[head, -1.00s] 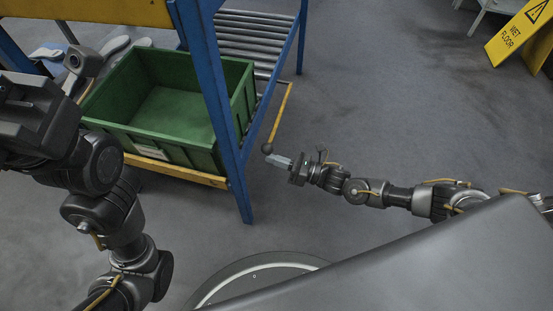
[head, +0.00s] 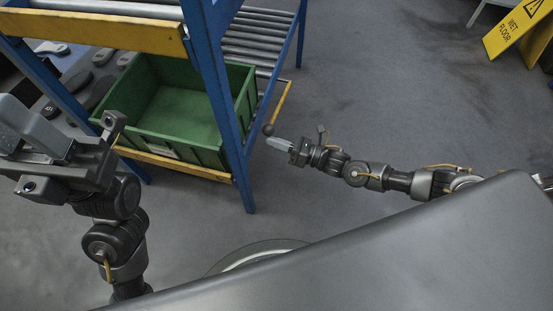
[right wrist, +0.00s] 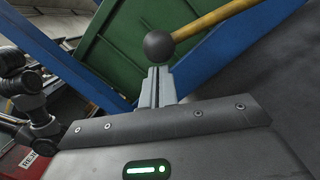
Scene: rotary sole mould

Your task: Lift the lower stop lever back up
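The stop lever is a yellow bar (head: 281,101) with a dark ball knob (head: 268,130) at its near end, beside the blue rack post. In the right wrist view the knob (right wrist: 158,46) sits right beyond my fingertips, and the bar (right wrist: 215,17) slants up to the right. My right gripper (head: 272,142) has its fingers together, just under the knob in the head view. The fingers (right wrist: 157,75) hold nothing; I cannot tell whether they touch the knob. My left gripper (head: 30,128) is at the left edge, partly cut off, away from the lever.
A green bin (head: 190,152) stands in the rack behind a blue post (head: 229,110) and above a yellow rail (head: 175,166). Rollers (head: 255,40) lie behind. Dark soles (head: 100,92) lie at left. A wet floor sign (head: 520,30) stands far right.

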